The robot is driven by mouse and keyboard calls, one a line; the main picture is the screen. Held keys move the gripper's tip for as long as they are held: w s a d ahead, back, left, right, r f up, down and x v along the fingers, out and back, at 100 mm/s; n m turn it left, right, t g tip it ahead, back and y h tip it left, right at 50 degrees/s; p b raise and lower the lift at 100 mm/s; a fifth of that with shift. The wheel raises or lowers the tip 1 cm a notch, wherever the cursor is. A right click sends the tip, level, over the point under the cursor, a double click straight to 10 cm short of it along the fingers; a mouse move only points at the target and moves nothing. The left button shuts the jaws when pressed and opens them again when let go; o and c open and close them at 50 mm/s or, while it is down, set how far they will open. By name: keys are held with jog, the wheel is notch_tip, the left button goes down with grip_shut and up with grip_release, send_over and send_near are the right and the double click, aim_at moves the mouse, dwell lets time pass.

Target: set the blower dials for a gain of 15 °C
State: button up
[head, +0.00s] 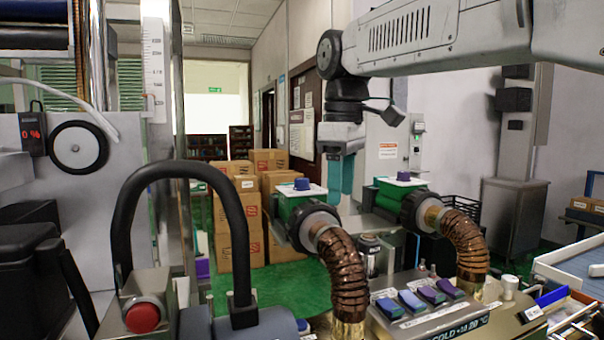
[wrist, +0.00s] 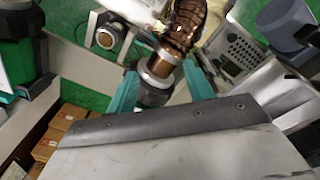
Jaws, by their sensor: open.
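Two green blowers stand side by side in the head view, a left blower (head: 290,207) and a right blower (head: 385,192). Each has a blue dial on a white top plate: the left dial (head: 302,184) and the right dial (head: 403,176). Their settings are too small to read. A display (head: 458,331) at the bottom starts with "COLD"; its figures are unclear. My gripper (head: 341,192) points down between the two blowers, apart from both dials as far as I can tell. In the wrist view its teal fingers (wrist: 162,80) are spread, with nothing held between them.
Ribbed brown hoses, left (head: 343,270) and right (head: 466,245), bend down from the blowers' dark collars. Several blue and purple switches (head: 421,300) sit in front. A black curved handle (head: 180,170) and red button (head: 142,318) are at left. Cartons (head: 236,225) stand behind on green floor.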

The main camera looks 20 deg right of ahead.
aim_at(302, 178)
jog(key=w+r+n, duration=0.2)
jog(key=w, duration=0.3)
jog(key=w+a+r+n, duration=0.1)
jog(key=w+r+n, duration=0.1)
jog(key=w, duration=0.2)
jog(key=w+r+n, duration=0.2)
jog(key=w+r, duration=0.1)
jog(key=w, duration=0.2)
jog(key=shift+w+a+r+n+g, duration=0.1)
jog(key=shift+w+a+n+g, duration=0.2)
jog(key=shift+w, duration=0.2)
jog(key=shift+f, duration=0.3)
notch_tip(302, 178, down, 7)
jog(key=c, duration=1)
